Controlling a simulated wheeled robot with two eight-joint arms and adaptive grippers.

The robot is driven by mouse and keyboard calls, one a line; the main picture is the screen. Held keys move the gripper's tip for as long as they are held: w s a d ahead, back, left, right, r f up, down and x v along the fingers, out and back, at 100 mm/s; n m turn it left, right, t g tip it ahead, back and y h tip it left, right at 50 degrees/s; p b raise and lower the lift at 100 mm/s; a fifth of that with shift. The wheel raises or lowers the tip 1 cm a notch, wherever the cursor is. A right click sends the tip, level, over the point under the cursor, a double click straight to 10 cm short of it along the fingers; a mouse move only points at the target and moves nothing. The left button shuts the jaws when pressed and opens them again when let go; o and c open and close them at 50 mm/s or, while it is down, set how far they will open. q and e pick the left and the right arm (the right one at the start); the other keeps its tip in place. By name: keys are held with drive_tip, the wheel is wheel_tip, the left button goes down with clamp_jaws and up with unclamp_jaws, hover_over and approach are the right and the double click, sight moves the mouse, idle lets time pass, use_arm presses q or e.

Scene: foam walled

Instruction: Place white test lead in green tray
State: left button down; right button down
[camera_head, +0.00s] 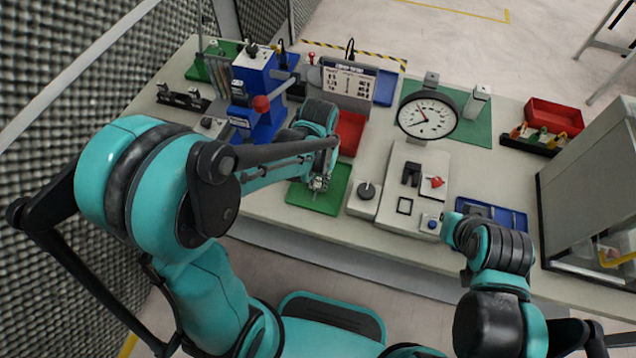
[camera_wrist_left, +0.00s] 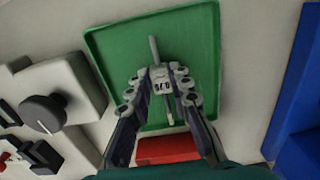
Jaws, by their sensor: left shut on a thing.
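The green tray (camera_head: 298,196) lies at the front edge of the bench in the head view. It fills the middle of the left wrist view (camera_wrist_left: 205,35). My left gripper (camera_head: 320,183) is over this tray, pointing down. In the left wrist view its fingertips (camera_wrist_left: 161,77) are shut on the white test lead (camera_wrist_left: 153,48), a thin pale stick that shows beyond and below the fingers. I cannot tell whether the lead touches the tray floor. My right arm is at the right front of the bench; its gripper fingers do not show.
A grey box with a black knob (camera_head: 366,190) stands right of the tray. A red tray (camera_head: 352,128) lies behind it. A blue stand (camera_head: 250,85), a dial gauge (camera_head: 427,115) and a grey switch panel (camera_head: 415,175) stand around. A blue tray (camera_head: 515,217) is at the right.

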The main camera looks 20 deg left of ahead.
use_arm(q)
drive_tip(key=shift+f, duration=0.15)
drive_tip(key=c, duration=1.4)
unclamp_jaws()
